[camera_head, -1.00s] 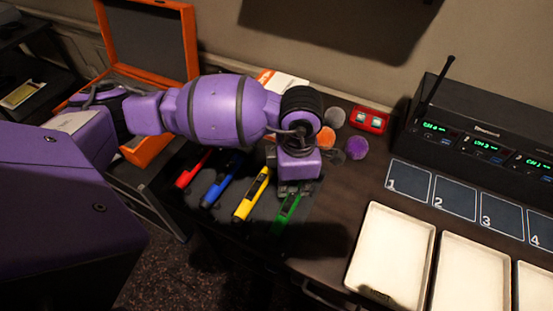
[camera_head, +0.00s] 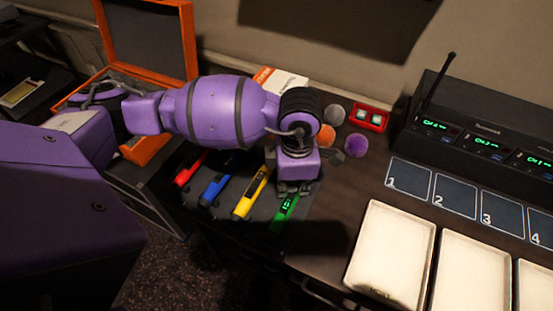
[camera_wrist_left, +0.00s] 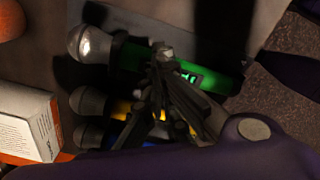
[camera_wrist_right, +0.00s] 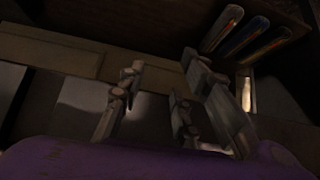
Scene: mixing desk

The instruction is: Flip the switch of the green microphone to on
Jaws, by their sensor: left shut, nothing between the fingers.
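The green microphone (camera_head: 283,218) lies at the right end of a row of microphones on a dark mat. A small bright green display shows on its body, also in the left wrist view (camera_wrist_left: 215,80). Its silver head (camera_wrist_left: 90,44) shows at the left there. My left gripper (camera_head: 291,187) is over the upper part of the green body, with its fingers shut and empty. In the left wrist view the fingertips (camera_wrist_left: 164,50) overlap the green body; I cannot tell whether they touch it. The switch is hidden or too small to make out. My right gripper (camera_wrist_right: 160,80) is open and empty.
Yellow (camera_head: 250,195), blue (camera_head: 214,189) and red (camera_head: 188,172) microphones lie left of the green one. Foam balls (camera_head: 356,145) and a red case (camera_head: 369,117) are behind. A receiver (camera_head: 485,130), numbered pads and white trays (camera_head: 390,255) fill the right.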

